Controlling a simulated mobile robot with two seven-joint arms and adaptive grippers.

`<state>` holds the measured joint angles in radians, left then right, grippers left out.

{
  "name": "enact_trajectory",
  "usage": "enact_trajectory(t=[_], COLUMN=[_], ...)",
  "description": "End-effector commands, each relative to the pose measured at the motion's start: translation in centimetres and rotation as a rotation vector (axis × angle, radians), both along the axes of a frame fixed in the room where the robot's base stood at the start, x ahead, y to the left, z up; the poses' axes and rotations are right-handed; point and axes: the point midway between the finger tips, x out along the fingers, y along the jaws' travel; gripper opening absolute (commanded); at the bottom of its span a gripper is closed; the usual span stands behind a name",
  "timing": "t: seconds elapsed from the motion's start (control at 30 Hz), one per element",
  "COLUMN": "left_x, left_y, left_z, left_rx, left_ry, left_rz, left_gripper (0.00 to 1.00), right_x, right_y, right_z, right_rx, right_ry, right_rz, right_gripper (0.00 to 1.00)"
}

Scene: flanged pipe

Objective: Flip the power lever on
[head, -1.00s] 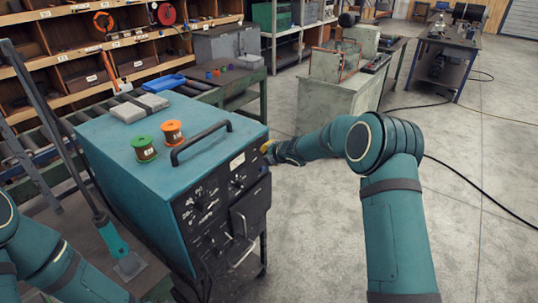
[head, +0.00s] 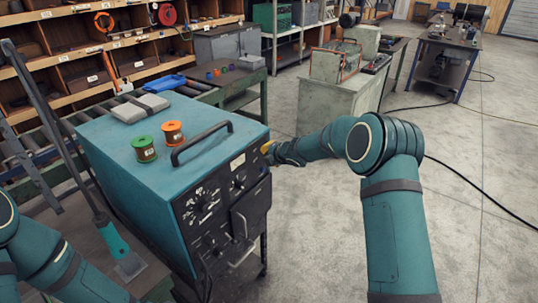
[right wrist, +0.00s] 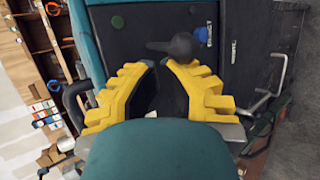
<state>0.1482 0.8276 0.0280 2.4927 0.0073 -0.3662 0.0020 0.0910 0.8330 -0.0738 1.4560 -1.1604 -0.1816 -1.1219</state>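The teal power unit (head: 130,180) stands at the left centre, with a black front panel (head: 205,205) carrying knobs and white markings. In the right wrist view a dark lever with a rounded knob end (right wrist: 181,46) sticks out from the black panel (right wrist: 250,30). My right gripper (right wrist: 160,64) has yellow fingers with a narrow gap between their tips. The tips are close to the knob end; I cannot tell whether they touch it. In the head view the right gripper (head: 267,148) is partly hidden at the panel's upper right edge.
A green spool (head: 145,149), an orange spool (head: 172,132), a grey block (head: 141,108) and a black carry handle (head: 202,142) are on top of the unit. A roller conveyor (head: 40,155) runs behind it. Grey floor (head: 490,140) is open at right, crossed by a black cable.

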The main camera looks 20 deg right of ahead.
Motion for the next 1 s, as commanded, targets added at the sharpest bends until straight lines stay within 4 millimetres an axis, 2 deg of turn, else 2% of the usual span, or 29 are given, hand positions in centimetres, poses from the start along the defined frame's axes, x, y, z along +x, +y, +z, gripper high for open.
enact_trajectory(t=[0.37,0.77,1.0], left_x=[0.0,0.0,0.0], left_y=[0.0,0.0,0.0], left_z=[0.0,1.4,1.4], left_rx=[0.000,0.000,0.000], left_ry=[0.000,0.000,0.000], left_rz=[0.000,0.000,0.000], left_gripper=[0.58,0.58,0.58], right_x=[0.0,0.0,0.0], right_y=[0.0,0.0,0.0], right_z=[0.0,1.6,1.6], right_rx=[0.000,0.000,0.000], right_ry=[0.000,0.000,0.000], right_rz=[0.000,0.000,-0.001], right_gripper=[0.00,0.00,0.00])
